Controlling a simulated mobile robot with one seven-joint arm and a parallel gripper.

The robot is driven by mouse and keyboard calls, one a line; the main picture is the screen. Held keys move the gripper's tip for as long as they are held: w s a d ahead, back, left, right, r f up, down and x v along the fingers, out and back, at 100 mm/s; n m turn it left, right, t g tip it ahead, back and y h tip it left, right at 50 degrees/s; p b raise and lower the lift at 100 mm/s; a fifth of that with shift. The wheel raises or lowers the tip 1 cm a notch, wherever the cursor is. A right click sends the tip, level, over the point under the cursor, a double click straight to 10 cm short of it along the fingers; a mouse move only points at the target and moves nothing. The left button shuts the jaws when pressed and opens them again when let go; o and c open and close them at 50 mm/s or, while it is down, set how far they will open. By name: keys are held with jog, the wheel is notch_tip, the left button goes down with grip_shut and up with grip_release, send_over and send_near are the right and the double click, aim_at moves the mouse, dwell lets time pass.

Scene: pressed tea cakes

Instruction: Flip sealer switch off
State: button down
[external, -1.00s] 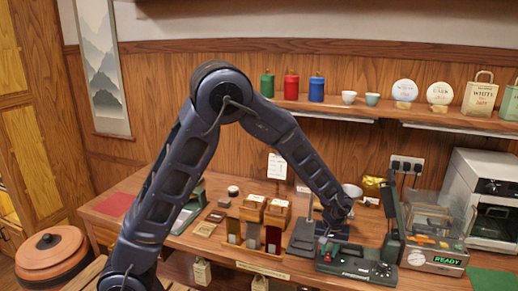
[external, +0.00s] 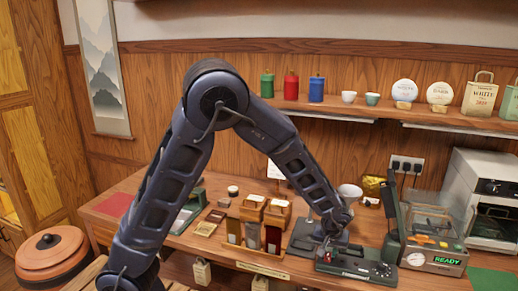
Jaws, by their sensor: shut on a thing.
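The sealer (external: 352,267) is a low dark green unit on the counter, right of centre, with a black knob at its right end. Its small red switch (external: 328,254) is at the left end of the top. My gripper (external: 327,248) points down over that end and is shut on the switch. The fingertips are small and partly hidden by my wrist, so the switch's exact position is hard to tell. No green glow shows on the sealer's top.
A dark upright panel (external: 393,222) stands behind the sealer's right end. Right of it is a clear-lidded machine (external: 432,252) with a green READY display. Wooden holders (external: 276,213) with coloured fronts stand to the left. A shelf (external: 350,109) with canisters and cups runs above.

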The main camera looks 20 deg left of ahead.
jog(key=c, duration=1.2)
grip_release()
jog(key=shift+c, duration=0.2)
jog(key=v, duration=1.1)
jog(key=w+a+r, duration=0.1)
jog(key=a+r, duration=0.3)
jog(key=a, duration=0.6)
jog(key=w+a+r, duration=0.2)
jog(key=a+r, duration=0.2)
jog(key=a, duration=0.5)
jog(key=w+a+r, duration=0.1)
jog(key=a+r, duration=0.4)
jog(key=a, duration=0.5)
jog(key=s+a+r, duration=0.1)
jog(key=s+a, duration=0.6)
jog(key=a, duration=0.2)
jog(key=s+a+r+t, duration=0.1)
jog(key=s+a+r, duration=0.1)
jog(key=s+a, duration=0.6)
jog(key=a, duration=0.2)
jog(key=shift+a+r, duration=0.25)
jog(key=shift+a, duration=0.05)
